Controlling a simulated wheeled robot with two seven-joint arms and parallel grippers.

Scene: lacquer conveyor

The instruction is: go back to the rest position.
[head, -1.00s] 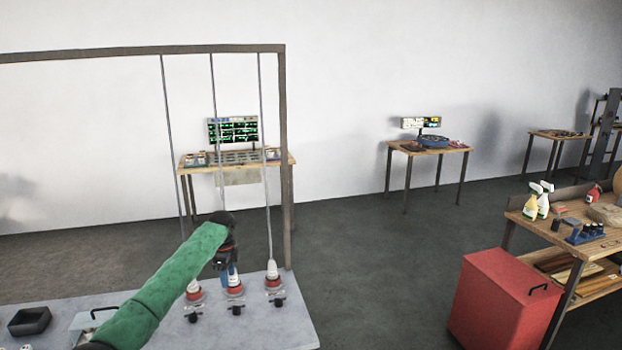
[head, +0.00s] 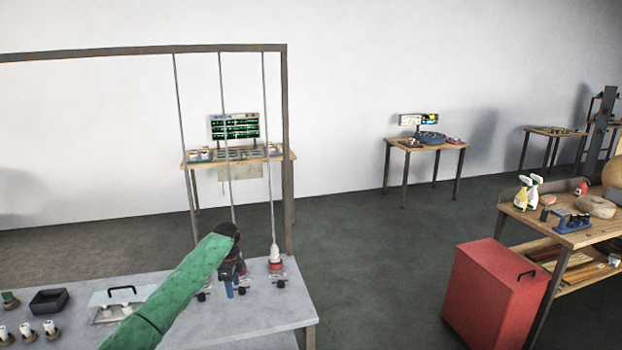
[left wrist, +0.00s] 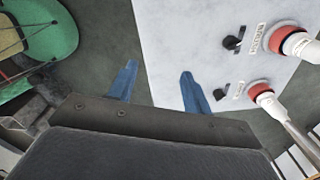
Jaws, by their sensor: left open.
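My left arm, in a green sleeve, comes in from the lower left of the head view. My left gripper (head: 236,284) has blue fingers and hangs near the right end of the grey table (head: 270,312). In the left wrist view the two blue fingers of my left gripper (left wrist: 160,88) stand apart with nothing between them. One finger shows over the pale table top (left wrist: 180,40), the other over the dark floor past its edge. My right gripper is not in either view.
Red-and-white tools (head: 275,258) hang on rods from a brown frame (head: 289,150) above the table. A black tray (head: 48,301) and a clear-sided box (head: 118,303) stand to the left.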

